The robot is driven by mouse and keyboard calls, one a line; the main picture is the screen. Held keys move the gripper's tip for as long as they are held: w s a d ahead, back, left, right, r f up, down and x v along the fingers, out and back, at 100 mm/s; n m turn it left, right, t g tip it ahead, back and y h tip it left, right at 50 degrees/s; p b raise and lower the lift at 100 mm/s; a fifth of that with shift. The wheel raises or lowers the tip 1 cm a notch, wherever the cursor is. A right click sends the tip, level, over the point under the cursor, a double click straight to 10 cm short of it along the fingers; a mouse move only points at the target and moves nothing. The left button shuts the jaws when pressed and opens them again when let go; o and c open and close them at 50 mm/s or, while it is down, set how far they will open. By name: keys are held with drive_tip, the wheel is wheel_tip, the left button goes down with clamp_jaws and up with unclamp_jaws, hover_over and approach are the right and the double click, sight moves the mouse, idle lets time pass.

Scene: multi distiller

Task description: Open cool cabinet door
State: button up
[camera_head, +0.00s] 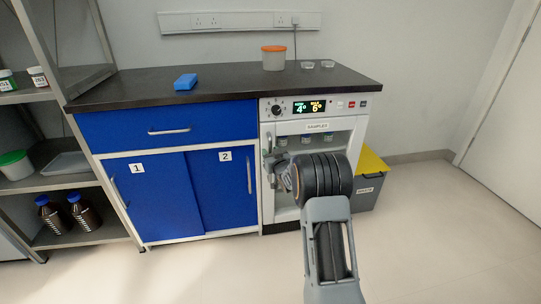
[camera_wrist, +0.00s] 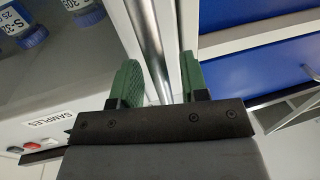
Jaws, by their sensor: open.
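The cool cabinet (camera_head: 312,127) is white, with a lit display and a "SAMPLES" label, under the right end of the counter. Its glazed door looks closed, with jars visible inside. The vertical metal door handle (camera_wrist: 145,28) runs down between my gripper's green fingers in the wrist view. My gripper (camera_wrist: 158,85) is open, with one finger on each side of the bar; the bar looks closer to the left finger, and contact is unclear. In the head view my gripper (camera_head: 281,176) is at the door's left edge, and my wrist hides much of the door.
Blue cabinets (camera_head: 170,185) adjoin on the left. A grey bin with a yellow lid (camera_head: 371,162) stands right of the cool cabinet. The counter (camera_head: 225,82) holds a blue block (camera_head: 185,82) and an orange-lidded tub (camera_head: 273,60). The floor at right (camera_head: 440,220) is clear.

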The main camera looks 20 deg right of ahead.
drive_tip(key=shift+w, duration=0.2)
drive_tip(key=shift+c, duration=0.2)
clamp_jaws()
idle(0.4)
